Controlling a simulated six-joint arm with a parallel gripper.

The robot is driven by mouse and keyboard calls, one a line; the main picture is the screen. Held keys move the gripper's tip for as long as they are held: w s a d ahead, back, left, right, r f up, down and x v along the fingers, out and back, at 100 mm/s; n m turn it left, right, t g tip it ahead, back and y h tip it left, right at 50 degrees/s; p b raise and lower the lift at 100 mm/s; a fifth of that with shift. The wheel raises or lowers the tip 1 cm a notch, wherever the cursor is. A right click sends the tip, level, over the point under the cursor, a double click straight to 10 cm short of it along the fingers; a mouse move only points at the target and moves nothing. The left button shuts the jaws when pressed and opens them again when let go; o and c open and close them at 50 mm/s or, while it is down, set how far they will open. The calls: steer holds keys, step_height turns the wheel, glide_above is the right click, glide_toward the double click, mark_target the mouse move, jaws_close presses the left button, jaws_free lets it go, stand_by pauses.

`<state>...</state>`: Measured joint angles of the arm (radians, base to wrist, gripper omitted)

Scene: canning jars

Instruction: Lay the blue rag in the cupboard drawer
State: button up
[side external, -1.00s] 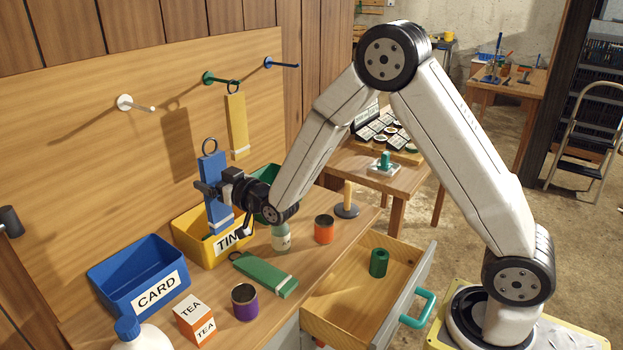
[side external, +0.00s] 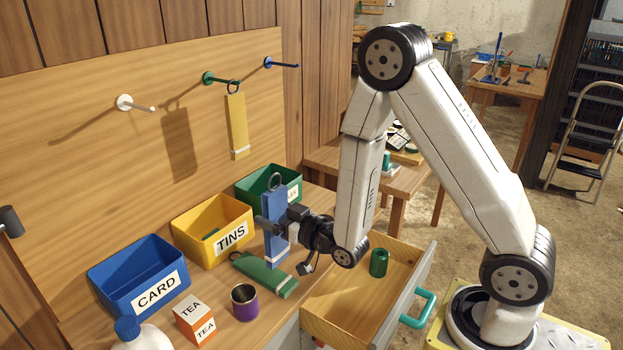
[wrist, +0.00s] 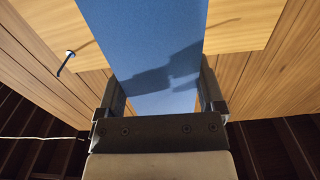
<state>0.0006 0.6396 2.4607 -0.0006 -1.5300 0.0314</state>
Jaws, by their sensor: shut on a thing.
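The blue rag (side external: 274,205) is a flat blue strip with a ring at its top and a pale band lower down. It hangs upright in my gripper (side external: 278,226), which is shut on it, above the bench near the green strip. In the wrist view the rag (wrist: 150,40) fills the space between the fingers (wrist: 158,95). The cupboard drawer (side external: 330,325) is pulled open, to the right of the rag, with a teal handle (side external: 418,308). A green cylinder (side external: 379,263) stands inside it. My arm covers part of the drawer's far end.
A green strip (side external: 265,275), purple tin (side external: 245,305), tea box (side external: 194,320) and white bottle (side external: 140,338) are on the bench. Blue (side external: 118,272), yellow (side external: 190,222) and green bins line the board. A yellow strip (side external: 237,125) hangs from the green peg.

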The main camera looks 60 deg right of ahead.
steer(key=s+f, duration=0.4)
steer(key=f, duration=0.1)
stand_by(0.3)
steer(key=shift+w, duration=0.1)
steer(key=w+d+f, duration=0.1)
steer(key=w+d, duration=0.9)
steer(key=d, duration=0.1)
steer(key=shift+w, duration=0.2)
steer(key=shift+f, duration=2.3)
